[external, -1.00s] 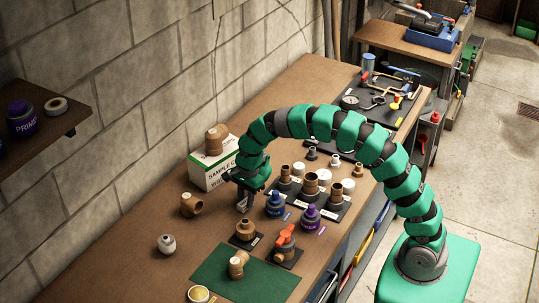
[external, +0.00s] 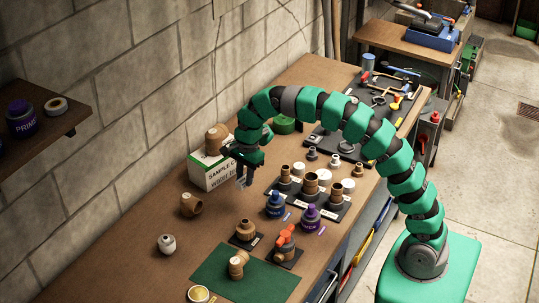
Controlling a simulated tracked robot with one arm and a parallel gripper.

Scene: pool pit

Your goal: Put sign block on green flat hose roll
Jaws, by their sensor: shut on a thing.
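My gripper (external: 244,172) is shut on the sign block, a small pale piece that shows only in part between the dark fingers. It is held above the bench, just right of the white sample box. The green flat hose roll (external: 284,124) lies on the bench farther back, behind and to the right of my gripper, partly hidden by my arm. The block and the roll are apart.
The sample box (external: 212,177) carries a brown fitting (external: 215,139). A dark tray (external: 311,199) with several fittings stands to the right, with blue (external: 275,206) and purple (external: 311,217) jars in front. A black tool mat (external: 345,138) lies beyond the roll.

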